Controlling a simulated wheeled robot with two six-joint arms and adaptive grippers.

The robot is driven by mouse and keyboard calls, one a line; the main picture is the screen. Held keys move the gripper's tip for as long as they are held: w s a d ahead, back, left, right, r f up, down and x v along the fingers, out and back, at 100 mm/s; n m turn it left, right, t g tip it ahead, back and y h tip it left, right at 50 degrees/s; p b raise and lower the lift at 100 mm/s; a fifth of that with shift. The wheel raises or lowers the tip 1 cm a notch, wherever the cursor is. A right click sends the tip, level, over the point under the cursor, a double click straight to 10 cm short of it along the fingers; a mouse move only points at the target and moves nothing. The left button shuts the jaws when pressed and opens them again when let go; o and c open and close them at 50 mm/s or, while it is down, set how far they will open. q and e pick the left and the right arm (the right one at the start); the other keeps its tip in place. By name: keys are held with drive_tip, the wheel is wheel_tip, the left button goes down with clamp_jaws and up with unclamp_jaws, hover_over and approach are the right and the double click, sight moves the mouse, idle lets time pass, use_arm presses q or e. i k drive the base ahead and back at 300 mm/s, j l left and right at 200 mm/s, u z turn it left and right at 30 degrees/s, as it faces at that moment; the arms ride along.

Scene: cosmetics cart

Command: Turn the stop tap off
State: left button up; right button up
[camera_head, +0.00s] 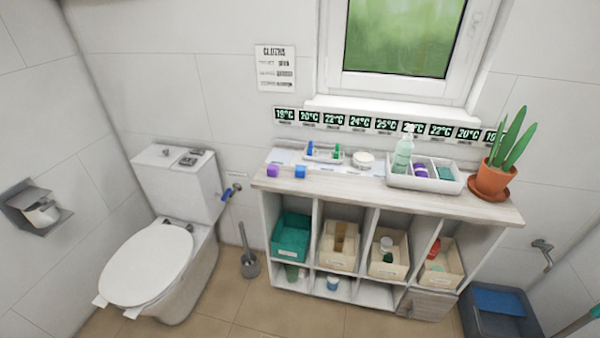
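A small tap with a blue handle (230,191) sits on the wall just right of the toilet cistern (178,180). Its handle slants up to the right; it is too small to tell whether it is on or off. A second, metal tap-like fitting (543,249) is on the wall at the far right, above a dark bin. Neither of my grippers is in view, and nothing touches either fitting.
The toilet (150,265) stands left of the blue tap, lid down. A toilet brush (249,264) stands on the floor below it. A shelf unit (345,185) with boxes, bottles and a potted plant (494,176) stands to the right. A dark bin (500,318) is at lower right.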

sight(229, 190)
drive_tip(key=i+j+z, duration=0.35)
drive_tip(key=j, duration=0.25)
drive_tip(key=i+j+z, duration=0.15)
drive_tip(key=j, duration=0.2)
drive_tip(key=i+j+z, duration=0.15)
drive_tip(key=j, duration=0.2)
drive_tip(key=i+j+z, duration=0.2)
drive_tip(key=j, duration=0.2)
drive_tip(key=j+z, duration=0.15)
drive_tip(key=j, duration=0.2)
